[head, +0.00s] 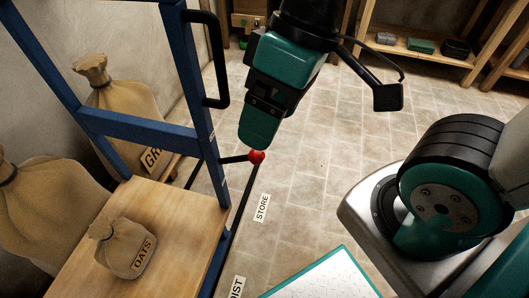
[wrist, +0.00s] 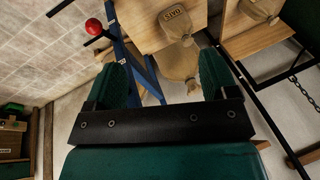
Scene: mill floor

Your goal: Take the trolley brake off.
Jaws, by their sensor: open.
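The trolley is a blue frame (head: 150,128) with a wooden deck (head: 185,205), at the left in the head view. A red ball knob (head: 257,157) sits on a short black rod at the trolley's right side. My gripper (head: 256,135) hangs just above the knob in the head view. In the wrist view my gripper (wrist: 163,78) is open, with nothing between its two green fingers. There the red knob (wrist: 94,27) lies beyond and left of the left finger, outside the gap. I cannot tell whether any finger touches it.
A sack marked OATS (head: 128,248) rests on the deck; larger sacks (head: 125,100) stand behind. A black handle (head: 218,60) rises on the trolley post. A STORE label (head: 261,207) lies right of the trolley. Shelves (head: 420,50) stand at the back; tiled floor between is clear.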

